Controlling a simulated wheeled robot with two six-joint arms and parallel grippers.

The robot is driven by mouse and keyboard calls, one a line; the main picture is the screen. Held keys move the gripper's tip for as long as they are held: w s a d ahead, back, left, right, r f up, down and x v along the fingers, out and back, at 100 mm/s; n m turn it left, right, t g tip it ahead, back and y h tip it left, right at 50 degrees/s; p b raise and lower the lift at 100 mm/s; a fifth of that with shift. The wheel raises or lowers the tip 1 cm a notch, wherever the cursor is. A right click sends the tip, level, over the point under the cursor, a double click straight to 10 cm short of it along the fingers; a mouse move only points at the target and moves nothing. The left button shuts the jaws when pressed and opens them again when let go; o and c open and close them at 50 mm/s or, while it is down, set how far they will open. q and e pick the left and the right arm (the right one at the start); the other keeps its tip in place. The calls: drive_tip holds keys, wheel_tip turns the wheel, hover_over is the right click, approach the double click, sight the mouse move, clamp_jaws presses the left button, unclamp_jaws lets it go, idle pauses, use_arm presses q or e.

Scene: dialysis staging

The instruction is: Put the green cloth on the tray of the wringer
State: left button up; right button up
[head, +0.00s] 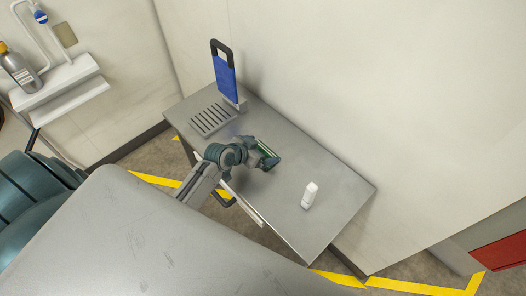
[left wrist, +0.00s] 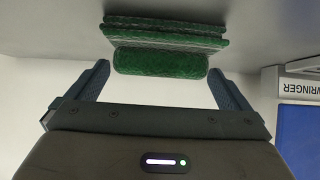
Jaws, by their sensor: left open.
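The green cloth (left wrist: 160,62) is folded in layers and lies on the grey metal table top. In the left wrist view it sits between and just beyond the open fingers of my left gripper (left wrist: 158,72), with no clear contact. In the head view only a strip of the cloth (head: 266,148) shows at my left gripper (head: 268,154), which partly hides it. The wringer (head: 226,78) is an upright blue panel with a black handle at the table's far left. Its slotted tray (head: 211,119) lies in front of it and looks bare. My right gripper is not in view.
The wringer's labelled side (left wrist: 300,88) shows at the right of the left wrist view. A wall runs behind the table. The table's right part is mostly clear.

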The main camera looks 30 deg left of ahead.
use_arm(q)
drive_tip(key=c, duration=0.8)
drive_tip(key=shift+r, duration=0.1)
drive_tip(key=shift+r+b, duration=0.55)
drive_tip(key=shift+r, duration=0.25)
drive_tip(key=shift+s+r+b, duration=0.55)
drive_tip(key=shift+s+r, duration=0.05)
drive_tip(key=shift+r, duration=0.15)
drive_tip(key=s+r+b, duration=0.2)
drive_tip(key=s+b, duration=0.2)
drive_tip(key=s, duration=1)
drive_tip(key=w+d+r+n+y, duration=0.1)
drive_tip(key=w+d+r+n, duration=0.1)
drive_tip(key=w+r, duration=0.4)
drive_tip(key=w+d+r+n+y+b, duration=0.1)
drive_tip(key=w+d+r+y, duration=0.1)
drive_tip(key=w+d+r, duration=0.2)
drive_tip(key=w+r, duration=0.3)
drive_tip(key=w, duration=0.2)
drive_tip(key=shift+w+d+n+t, duration=0.3)
drive_tip(key=shift+n, duration=0.1)
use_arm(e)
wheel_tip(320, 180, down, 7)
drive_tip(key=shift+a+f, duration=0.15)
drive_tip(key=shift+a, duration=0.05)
